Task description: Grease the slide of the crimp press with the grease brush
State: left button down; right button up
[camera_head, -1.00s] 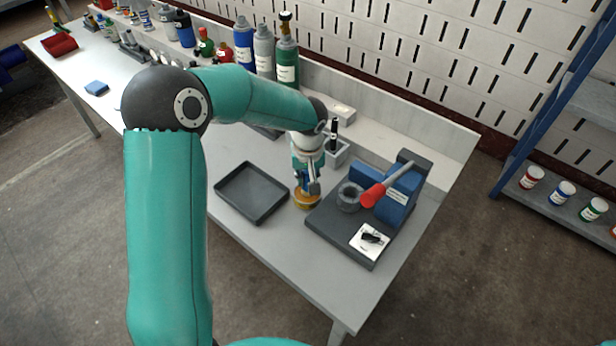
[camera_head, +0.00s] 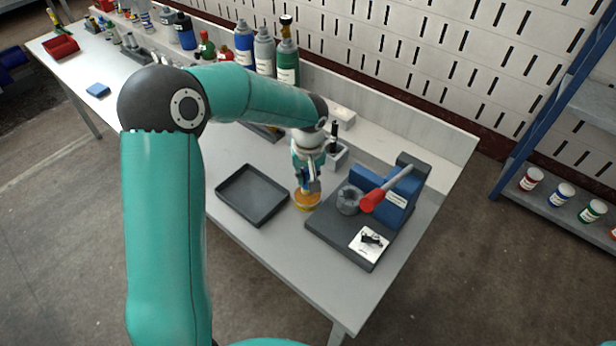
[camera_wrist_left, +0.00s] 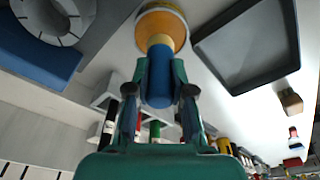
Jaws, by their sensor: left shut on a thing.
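My left gripper (camera_head: 309,182) is shut on the grease brush, whose blue handle (camera_wrist_left: 159,90) stands between the fingers in the left wrist view. The brush's tan lower part meets an amber round pot (camera_head: 307,204), also in the left wrist view (camera_wrist_left: 172,24). The bristles are hidden, so I cannot tell how deep they sit. The crimp press (camera_head: 402,205) stands right of the pot, with a blue body, a lever with a red grip (camera_head: 372,201) and a grey ring (camera_head: 348,201) on a dark base plate (camera_head: 328,227). I cannot make out its slide clearly. My right gripper is not in view.
A dark empty tray (camera_head: 252,219) lies left of the pot. A grey holder (camera_head: 337,157) with a black-topped item stands behind. A white card (camera_head: 369,245) with a black shape lies on the base plate. Several bottles line the back. The front edge is clear.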

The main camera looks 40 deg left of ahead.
pick_arm(q)
jog(key=shift+r+p, duration=1.25)
jog(key=shift+r, duration=1.3)
jog(key=d+r+m+h, duration=0.1)
jog(key=d+m, duration=0.7)
jog(key=d, duration=0.3)
jog(key=shift+w+d+r+t, duration=0.3)
jog(key=shift+w+r, duration=0.05)
jog(key=shift+w, duration=0.1)
jog(key=c, duration=1.6)
grip_release()
jog(key=shift+c, duration=0.2)
grip_shut()
